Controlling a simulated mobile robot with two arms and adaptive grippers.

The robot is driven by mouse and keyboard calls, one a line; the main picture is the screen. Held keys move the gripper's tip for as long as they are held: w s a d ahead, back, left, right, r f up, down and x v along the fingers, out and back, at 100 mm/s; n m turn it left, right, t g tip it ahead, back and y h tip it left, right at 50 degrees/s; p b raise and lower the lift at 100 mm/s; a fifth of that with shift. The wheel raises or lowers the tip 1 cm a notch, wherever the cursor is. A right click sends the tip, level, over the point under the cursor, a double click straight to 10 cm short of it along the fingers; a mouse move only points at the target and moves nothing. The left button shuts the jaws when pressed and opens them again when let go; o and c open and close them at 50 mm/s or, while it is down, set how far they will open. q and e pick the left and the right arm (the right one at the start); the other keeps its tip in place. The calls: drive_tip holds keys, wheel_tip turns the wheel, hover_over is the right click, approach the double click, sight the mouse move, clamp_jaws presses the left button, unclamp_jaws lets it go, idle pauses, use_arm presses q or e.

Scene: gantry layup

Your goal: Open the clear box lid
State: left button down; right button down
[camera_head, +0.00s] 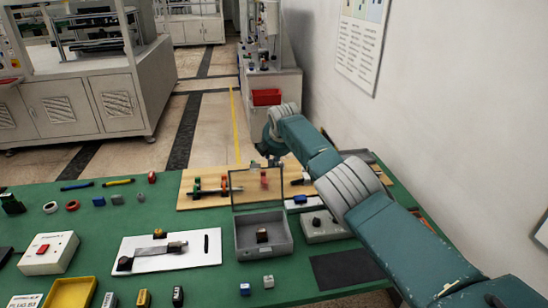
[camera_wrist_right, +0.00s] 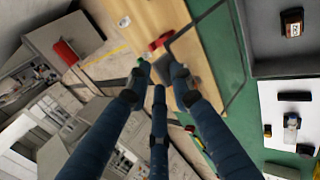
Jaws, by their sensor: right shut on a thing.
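The grey box (camera_head: 246,250) stands on the green table with a small dark block (camera_head: 262,236) inside. Its clear lid (camera_head: 240,205), with a thin dark frame, stands up about vertical from the box's far side. My right gripper (camera_head: 269,163) is at the lid's top edge, its fingers small and partly hidden by the wrist in the head view. In the right wrist view the gripper's fingers (camera_wrist_right: 161,74) are closed together at the lid's frame edge, and the grey box (camera_wrist_right: 262,66) shows at the right. My left gripper is not in view.
A wooden board (camera_head: 192,201) with coloured parts lies behind the lid. A white board (camera_head: 200,255) with a dark tool lies left of the box. A grey box-shaped fixture (camera_head: 323,233) stands close on the right. A black mat (camera_head: 345,270) lies in front right.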

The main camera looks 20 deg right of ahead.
drive_tip(key=c, duration=1.8)
unclamp_jaws()
drive_tip(key=shift+s+f, duration=0.2)
drive_tip(key=shift+f, duration=0.3)
drive_tip(key=shift+o, duration=0.2)
drive_tip(key=shift+w, duration=0.3)
drive_tip(key=shift+s+a+r, duration=0.1)
drive_tip(key=shift+s+r, duration=0.15)
drive_tip(key=shift+r, duration=0.45)
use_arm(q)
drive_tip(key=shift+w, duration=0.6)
use_arm(e)
drive_tip(key=v, duration=1)
drive_tip(key=shift+s, duration=0.25)
drive_tip(key=shift+r, duration=0.15)
